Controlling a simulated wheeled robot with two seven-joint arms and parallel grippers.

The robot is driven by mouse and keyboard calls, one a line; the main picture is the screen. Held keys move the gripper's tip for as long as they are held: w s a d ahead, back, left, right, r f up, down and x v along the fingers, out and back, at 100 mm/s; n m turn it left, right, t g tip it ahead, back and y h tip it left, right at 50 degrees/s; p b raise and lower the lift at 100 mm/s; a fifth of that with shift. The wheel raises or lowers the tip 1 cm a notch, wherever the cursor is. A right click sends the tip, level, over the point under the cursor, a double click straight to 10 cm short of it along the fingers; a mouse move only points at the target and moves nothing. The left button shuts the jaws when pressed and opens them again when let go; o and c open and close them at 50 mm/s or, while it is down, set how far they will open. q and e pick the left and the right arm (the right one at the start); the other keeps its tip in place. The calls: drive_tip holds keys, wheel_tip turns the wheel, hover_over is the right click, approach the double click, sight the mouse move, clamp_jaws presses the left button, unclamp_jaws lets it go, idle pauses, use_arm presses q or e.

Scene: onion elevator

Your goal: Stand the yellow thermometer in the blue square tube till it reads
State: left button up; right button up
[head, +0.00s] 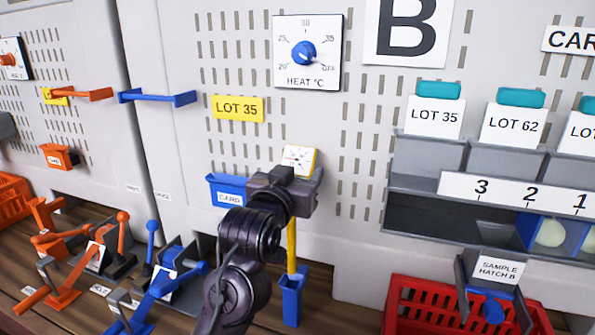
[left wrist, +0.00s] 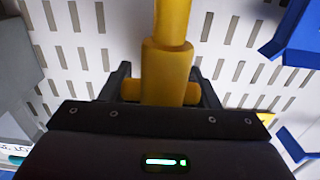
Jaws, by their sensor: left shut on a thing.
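The yellow thermometer has a square white dial (head: 299,158) with a yellow rim and a long yellow stem (head: 291,243). My left gripper (head: 285,181) is shut on it just below the dial and holds it upright. In the left wrist view my left gripper (left wrist: 163,92) has its fingers on either side of the thick yellow grip of the thermometer (left wrist: 167,62). The blue square tube (head: 291,300) stands below. The stem's lower end meets the tube's mouth; how deep it goes in is hidden. The dial is too small to read. My right gripper is not in view.
A blue card holder (head: 228,188) is on the wall behind my left gripper. A blue heat knob (head: 304,53) is above. Blue levers (head: 160,285) stand left of my arm. A red crate (head: 405,305) is at the right, below a shelf with lot cards.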

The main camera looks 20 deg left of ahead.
use_arm(q)
drive_tip(key=shift+f+b, duration=4.8)
drive_tip(key=shift+f, duration=2.15)
drive_tip(key=o, duration=1.5)
drive_tip(key=shift+s, duration=0.1)
